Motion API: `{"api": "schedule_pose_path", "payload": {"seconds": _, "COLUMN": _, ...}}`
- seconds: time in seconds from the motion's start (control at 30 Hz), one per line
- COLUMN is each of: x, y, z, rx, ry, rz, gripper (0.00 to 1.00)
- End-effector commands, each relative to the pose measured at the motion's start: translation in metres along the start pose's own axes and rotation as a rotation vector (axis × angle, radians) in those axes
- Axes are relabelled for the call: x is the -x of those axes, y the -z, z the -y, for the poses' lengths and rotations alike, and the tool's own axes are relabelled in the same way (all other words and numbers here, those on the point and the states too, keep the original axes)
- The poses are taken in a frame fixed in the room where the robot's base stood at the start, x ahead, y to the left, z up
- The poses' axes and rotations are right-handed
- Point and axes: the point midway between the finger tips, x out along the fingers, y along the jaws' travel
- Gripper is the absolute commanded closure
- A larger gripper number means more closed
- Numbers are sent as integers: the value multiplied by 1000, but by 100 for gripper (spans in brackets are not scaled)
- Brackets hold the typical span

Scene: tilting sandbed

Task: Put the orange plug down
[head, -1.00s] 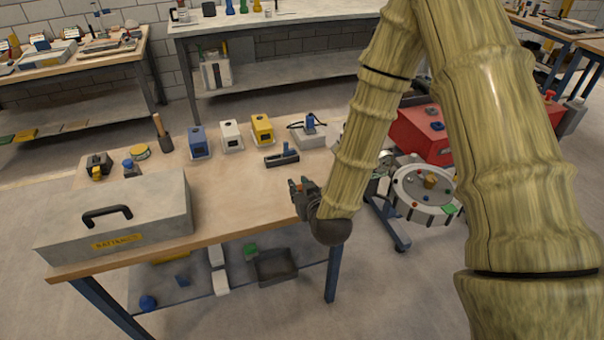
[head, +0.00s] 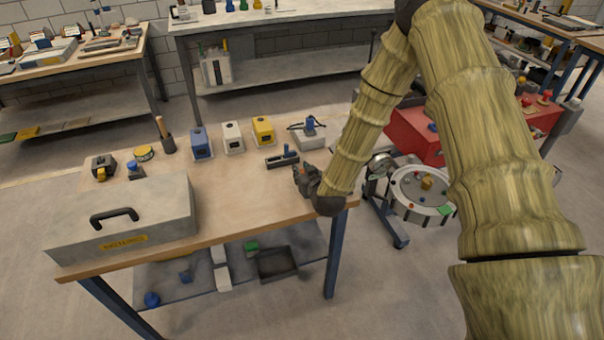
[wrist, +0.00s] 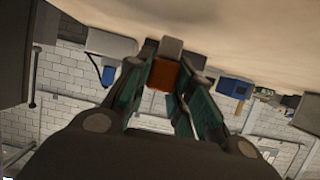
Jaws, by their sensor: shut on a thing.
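The orange plug (wrist: 164,75) shows in the wrist view between the two dark green fingers of my gripper (wrist: 160,88), which is shut on it. A grey piece (wrist: 171,47) sits just beyond the plug, against the tabletop (wrist: 240,35) in that upside-down view. In the head view my gripper (head: 303,178) is low over the right end of the wooden bench (head: 240,200). The plug cannot be made out there. I cannot tell whether the plug touches the bench.
A black holder with a blue part (head: 283,159) lies just behind my gripper. Blue (head: 201,143), white (head: 233,137) and yellow (head: 263,130) boxes stand along the back. A grey battery case (head: 125,220) fills the left front. The bench middle is clear.

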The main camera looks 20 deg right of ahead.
Motion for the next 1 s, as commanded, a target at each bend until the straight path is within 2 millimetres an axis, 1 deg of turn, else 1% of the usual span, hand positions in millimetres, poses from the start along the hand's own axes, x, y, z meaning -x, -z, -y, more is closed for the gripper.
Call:
{"api": "schedule_pose_path", "payload": {"seconds": 0.2, "x": -5, "y": -11, "z": 0, "rx": 0, "ry": 0, "rz": 0, "gripper": 100}}
{"api": "schedule_pose_path", "payload": {"seconds": 0.63, "x": -7, "y": -16, "z": 0, "rx": 0, "ry": 0, "rz": -1, "gripper": 100}}
{"api": "schedule_pose_path", "payload": {"seconds": 0.67, "x": -6, "y": -14, "z": 0, "rx": 0, "ry": 0, "rz": -1, "gripper": 72}}
{"api": "schedule_pose_path", "payload": {"seconds": 0.73, "x": -6, "y": -14, "z": 0, "rx": 0, "ry": 0, "rz": -1, "gripper": 59}}
{"api": "schedule_pose_path", "payload": {"seconds": 0.77, "x": -6, "y": -14, "z": 0, "rx": 0, "ry": 0, "rz": -1, "gripper": 56}}
{"api": "schedule_pose_path", "payload": {"seconds": 1.0, "x": -6, "y": -14, "z": 0, "rx": 0, "ry": 0, "rz": -1, "gripper": 56}}
